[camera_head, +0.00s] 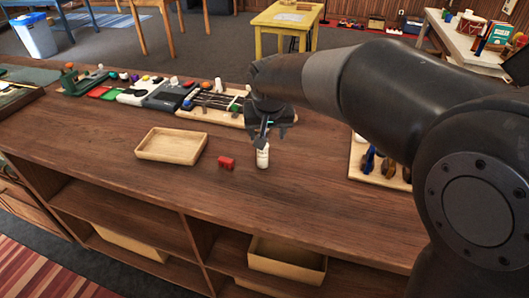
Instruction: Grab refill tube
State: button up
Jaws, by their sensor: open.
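A small white upright tube or bottle (263,157) stands on the brown wooden counter, right of a small red block. It is the likeliest refill tube in view, though its label is too small to read. My gripper (269,136) points down right over it, with its dark fingers open. One finger overlaps the top of the white tube in the picture. I cannot tell whether it touches the tube.
The small red block (227,163) lies close by on the counter (110,180). An empty wooden tray (171,146) is to the left. A board with several tools (212,104) lies behind, and another wooden tray (355,160) is partly hidden by my arm. The front counter is clear.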

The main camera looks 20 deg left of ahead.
aim_at(262, 152)
jog(key=x, duration=0.7)
jog(key=a+x, duration=0.1)
jog(key=x, duration=0.3)
jog(key=shift+s+f, duration=0.15)
jog(key=shift+s, duration=0.05)
jog(key=shift+c, duration=0.5)
jog(key=c, duration=1)
jog(key=shift+o, duration=0.2)
